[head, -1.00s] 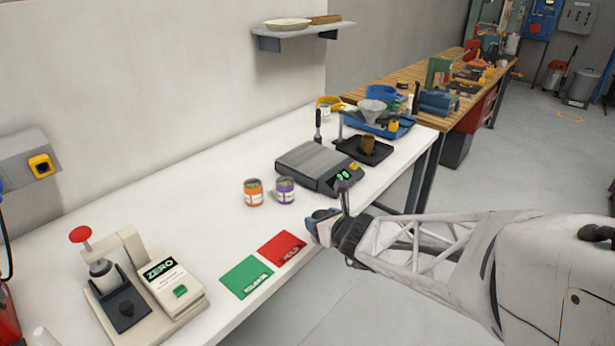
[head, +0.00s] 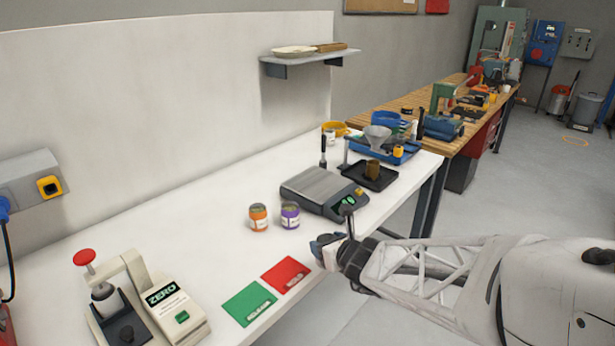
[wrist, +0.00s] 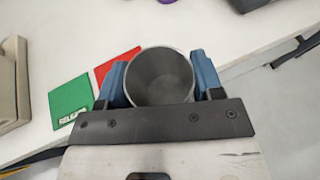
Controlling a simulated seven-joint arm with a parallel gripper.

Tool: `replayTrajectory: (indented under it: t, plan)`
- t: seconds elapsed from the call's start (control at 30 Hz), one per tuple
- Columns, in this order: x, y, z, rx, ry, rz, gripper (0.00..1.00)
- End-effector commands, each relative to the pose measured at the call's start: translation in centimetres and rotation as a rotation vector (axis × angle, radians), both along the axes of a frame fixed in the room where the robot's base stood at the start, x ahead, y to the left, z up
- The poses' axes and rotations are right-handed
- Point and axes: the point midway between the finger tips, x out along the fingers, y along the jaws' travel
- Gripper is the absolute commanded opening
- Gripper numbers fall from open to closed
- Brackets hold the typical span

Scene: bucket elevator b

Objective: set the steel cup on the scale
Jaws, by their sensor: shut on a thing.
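The steel cup (wrist: 160,77) sits between the two blue fingers of my gripper (wrist: 160,82) in the wrist view, its round open mouth facing the camera. The fingers are shut on its sides. In the head view my gripper (head: 328,246) is at the front edge of the white bench, right of the red card; the cup cannot be made out clearly there. The scale (head: 318,186), with a flat grey ribbed plate and a dark front panel with green buttons, stands on the bench beyond my gripper. Its plate is empty.
An orange-labelled jar (head: 258,217) and a purple-labelled jar (head: 290,215) stand left of the scale. A red card (head: 286,273) and a green card (head: 249,304) lie near the front edge. A black tray (head: 369,177) with a brown cup is right of the scale. A ZERO device (head: 170,306) stands front left.

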Motion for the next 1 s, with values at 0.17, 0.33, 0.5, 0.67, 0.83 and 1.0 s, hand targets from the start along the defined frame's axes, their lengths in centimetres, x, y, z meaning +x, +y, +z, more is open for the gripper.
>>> replayTrajectory:
  t: [0.17, 0.33, 0.5, 0.67, 0.83, 1.0]
  plan:
    - [1.3, -0.1, 0.7, 0.000, 0.001, 0.000, 0.36]
    - [3.0, -0.2, 1.6, 0.001, -0.001, 0.001, 0.36]
    - [4.9, -0.4, 2.3, 0.000, 0.000, 0.002, 0.36]
    - [6.6, -0.5, 3.1, -0.001, 0.000, 0.004, 0.36]
    - [8.6, -0.7, 3.8, 0.000, -0.001, 0.004, 0.36]
    - [10.5, -0.8, 4.3, 0.000, 0.000, 0.006, 0.36]
